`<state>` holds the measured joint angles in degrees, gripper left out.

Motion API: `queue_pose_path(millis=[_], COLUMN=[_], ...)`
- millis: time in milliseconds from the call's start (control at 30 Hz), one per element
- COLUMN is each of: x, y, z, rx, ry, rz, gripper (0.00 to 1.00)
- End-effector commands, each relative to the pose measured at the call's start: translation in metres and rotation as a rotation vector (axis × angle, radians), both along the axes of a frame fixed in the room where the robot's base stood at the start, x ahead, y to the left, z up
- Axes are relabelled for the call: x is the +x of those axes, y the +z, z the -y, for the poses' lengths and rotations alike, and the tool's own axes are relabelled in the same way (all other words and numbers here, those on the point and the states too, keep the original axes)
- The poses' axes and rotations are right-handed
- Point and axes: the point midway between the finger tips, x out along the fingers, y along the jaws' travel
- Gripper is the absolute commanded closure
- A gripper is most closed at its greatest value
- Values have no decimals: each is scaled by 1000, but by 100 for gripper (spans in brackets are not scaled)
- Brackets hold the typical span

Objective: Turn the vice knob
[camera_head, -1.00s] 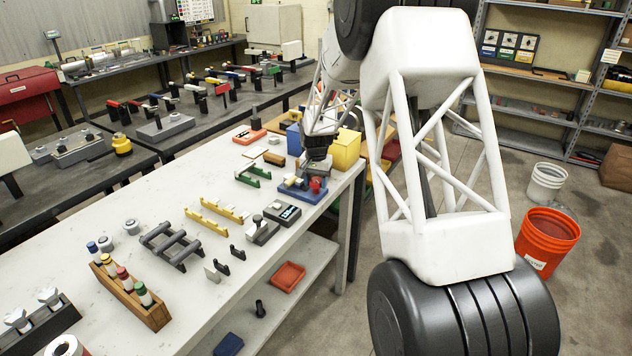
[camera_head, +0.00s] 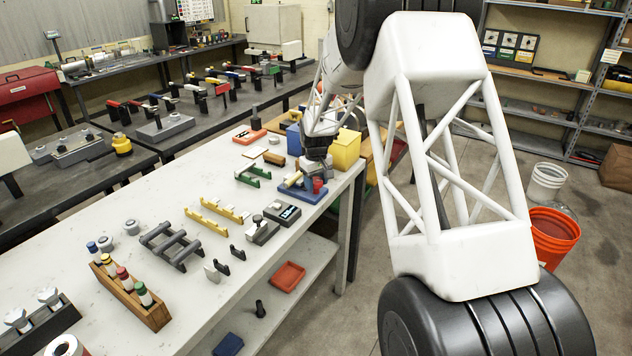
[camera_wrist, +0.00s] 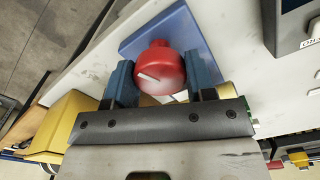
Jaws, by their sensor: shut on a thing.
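The vice knob (camera_wrist: 160,70) is a red round knob with a white line on its face. In the wrist view it sits between the two blue-grey fingers of my gripper (camera_wrist: 162,82), which are shut on it. The blue vice base (camera_wrist: 191,37) shows behind the knob. In the head view the red knob (camera_head: 318,186) and blue base (camera_head: 303,196) are near the bench's right edge, with my gripper (camera_head: 317,168) over them. Its fingertips are hard to make out there.
A yellow box (camera_head: 346,148) stands close behind my gripper. A grey device with a display (camera_head: 283,213) and a green bracket (camera_head: 255,176) sit nearby on the white bench (camera_head: 120,240). An orange bucket (camera_head: 553,237) stands on the floor to the right.

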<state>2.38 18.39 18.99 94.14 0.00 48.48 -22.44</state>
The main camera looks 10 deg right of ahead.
Motion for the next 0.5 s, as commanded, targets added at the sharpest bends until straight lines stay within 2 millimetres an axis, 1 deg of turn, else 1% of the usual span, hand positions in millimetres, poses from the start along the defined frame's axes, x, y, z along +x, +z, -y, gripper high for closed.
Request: queue_pose_path(millis=[200,500], x=[0,0], y=[1,1], z=[0,0], rx=[-1,0], ry=[165,287], rz=[1,1], gripper=[73,73])
